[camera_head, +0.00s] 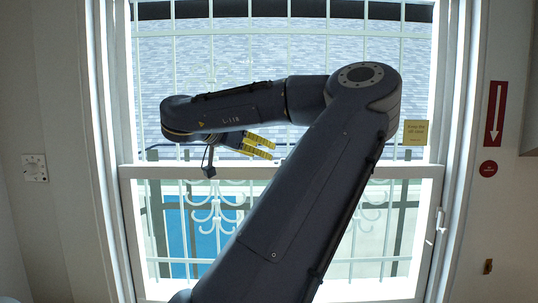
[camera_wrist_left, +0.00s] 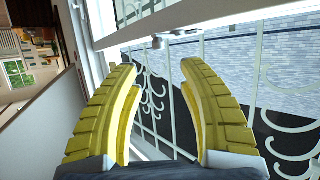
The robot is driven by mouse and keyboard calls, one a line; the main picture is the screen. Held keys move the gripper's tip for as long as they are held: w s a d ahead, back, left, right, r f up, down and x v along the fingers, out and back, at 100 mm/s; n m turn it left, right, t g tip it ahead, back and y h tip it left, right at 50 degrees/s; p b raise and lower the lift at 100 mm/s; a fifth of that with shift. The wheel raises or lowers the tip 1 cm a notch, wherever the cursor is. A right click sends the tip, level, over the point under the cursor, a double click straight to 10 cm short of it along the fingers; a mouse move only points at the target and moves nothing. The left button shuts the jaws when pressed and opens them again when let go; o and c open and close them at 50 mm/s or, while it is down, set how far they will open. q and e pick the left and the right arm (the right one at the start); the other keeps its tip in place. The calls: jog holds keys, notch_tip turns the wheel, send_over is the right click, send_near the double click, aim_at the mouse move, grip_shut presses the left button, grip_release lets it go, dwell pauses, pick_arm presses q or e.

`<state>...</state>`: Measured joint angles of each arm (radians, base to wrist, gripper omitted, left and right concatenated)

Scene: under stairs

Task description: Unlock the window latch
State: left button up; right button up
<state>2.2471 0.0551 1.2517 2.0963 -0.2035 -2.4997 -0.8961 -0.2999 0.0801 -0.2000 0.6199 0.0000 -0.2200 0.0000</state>
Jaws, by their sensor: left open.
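The window's white horizontal middle rail (camera_head: 400,171) crosses the head view; my arm covers part of it. My left gripper (camera_head: 272,149) has yellow fingers and is just above this rail in the head view, left of centre. In the left wrist view the gripper (camera_wrist_left: 159,68) is open with nothing between its fingers. A small grey fitting (camera_wrist_left: 158,43) shows at the rail's edge beyond the fingertips, apart from them; it may be the latch, but I cannot tell its position. A white lever handle (camera_head: 440,222) is on the window's right side frame. My right gripper is not in view.
White bars and scrollwork (camera_head: 218,215) stand behind the glass. A yellow note (camera_head: 415,132) is on the pane at right. A red arrow sign (camera_head: 495,113) is on the right wall, and a white wall plate (camera_head: 35,167) on the left wall.

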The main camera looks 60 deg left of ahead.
pick_arm(q)
jog(key=shift+v, duration=0.8)
